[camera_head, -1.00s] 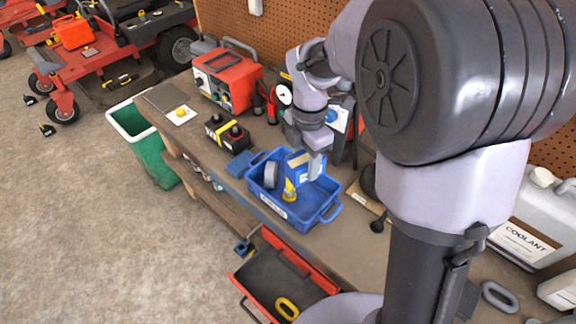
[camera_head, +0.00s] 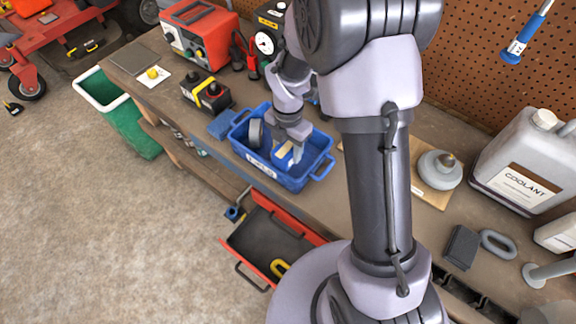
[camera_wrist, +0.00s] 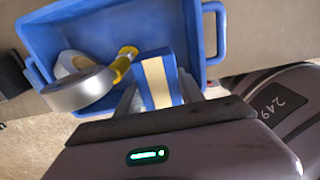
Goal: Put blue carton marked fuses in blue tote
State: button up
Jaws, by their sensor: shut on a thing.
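The blue carton (camera_wrist: 157,79) with a cream band shows between my gripper's fingers in the wrist view. My gripper (camera_head: 290,153) is shut on it and is at the blue tote. The blue tote (camera_head: 322,171) stands on the workbench, and its wall and handle (camera_wrist: 213,30) also show in the wrist view. The carton is over or inside the tote's opening; whether it touches the floor of the tote is hidden. A grey roll (camera_wrist: 78,90) and a yellow-handled tool (camera_wrist: 124,62) lie in the tote beside the carton. The carton's marking is not readable.
A black and yellow battery (camera_head: 207,92) and a red charger (camera_head: 200,38) stand left of the tote. A red open drawer (camera_head: 262,240) juts out below the bench. A coolant jug (camera_head: 520,160) stands at right. A green bin (camera_head: 125,118) stands beside the bench.

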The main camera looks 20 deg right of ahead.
notch_tip(320, 180, down, 7)
jog(key=shift+f+b, duration=0.1)
jog(key=shift+b, duration=0.85)
jog(key=shift+f, duration=0.15)
jog(key=o, duration=1.4)
